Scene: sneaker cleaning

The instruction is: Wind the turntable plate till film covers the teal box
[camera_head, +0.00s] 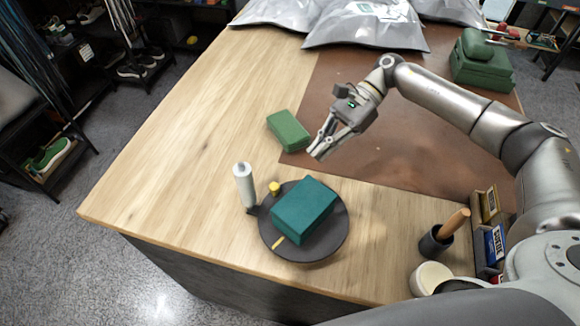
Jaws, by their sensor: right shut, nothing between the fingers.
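The teal box (303,209) sits on the dark round turntable plate (334,240) near the front edge of the table. Its top and front faces show as plain teal, and I cannot make out film on them. A white film roll (244,185) stands upright at the left of the plate. A small yellow knob (274,188) and a yellow mark (279,243) are by the box. My right gripper (318,151) is shut and empty, above the table behind the plate and apart from the box. My left gripper is not in view.
A green block (288,130) lies just left of my right gripper, by the brown mat (425,135). Grey bags (365,25) and a green stack (481,65) are at the back. A brush holder (435,242), a white bowl (431,278) and small boxes (494,240) stand front right.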

